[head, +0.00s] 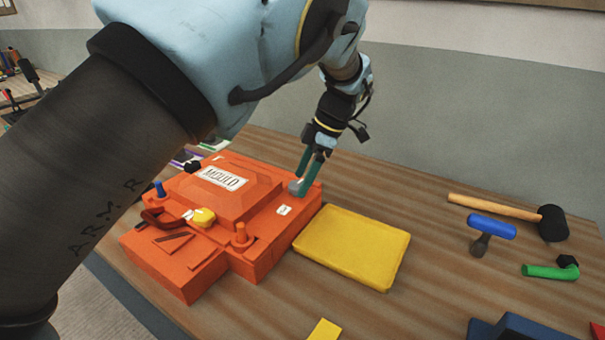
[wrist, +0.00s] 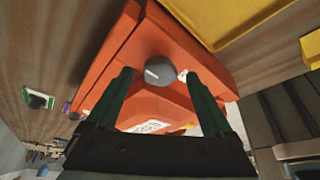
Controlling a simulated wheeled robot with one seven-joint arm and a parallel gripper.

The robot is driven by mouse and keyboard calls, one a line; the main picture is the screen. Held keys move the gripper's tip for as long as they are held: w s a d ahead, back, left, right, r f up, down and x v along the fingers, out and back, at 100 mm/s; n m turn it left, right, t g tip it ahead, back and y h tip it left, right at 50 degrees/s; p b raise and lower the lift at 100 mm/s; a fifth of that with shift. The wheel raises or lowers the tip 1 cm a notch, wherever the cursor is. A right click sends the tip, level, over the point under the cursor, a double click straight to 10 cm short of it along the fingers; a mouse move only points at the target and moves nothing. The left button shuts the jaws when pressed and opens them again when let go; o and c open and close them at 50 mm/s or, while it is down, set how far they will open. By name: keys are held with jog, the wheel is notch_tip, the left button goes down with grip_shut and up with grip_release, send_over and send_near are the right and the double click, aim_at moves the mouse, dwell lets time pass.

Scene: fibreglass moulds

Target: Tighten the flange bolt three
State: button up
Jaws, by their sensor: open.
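The orange mould (head: 245,232) with a white "MOULD" label sits on the wooden table. A grey round bolt head (head: 296,187) stands at its far right corner; it also shows in the wrist view (wrist: 160,69). My gripper (head: 308,180) is at that corner, with its green fingers open. In the wrist view the fingers (wrist: 160,88) are on either side of the bolt head, with gaps between; whether they touch it I cannot tell. Other bolts on the mould are a blue one (head: 160,190), an orange one (head: 241,234) and a black one (head: 193,167).
A yellow tray (head: 352,245) lies right of the mould. A black-headed mallet (head: 550,223), a blue-handled tool (head: 490,228) and a green-handled tool (head: 550,271) lie at the right. A yellow piece (head: 325,331) and a dark blue object (head: 515,328) are at the front edge.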

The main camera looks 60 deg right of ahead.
jog(key=shift+w+a+f, duration=0.1)
jog(key=shift+f, duration=0.2)
jog(key=shift+c, duration=0.4)
grip_shut()
dwell(0.3)
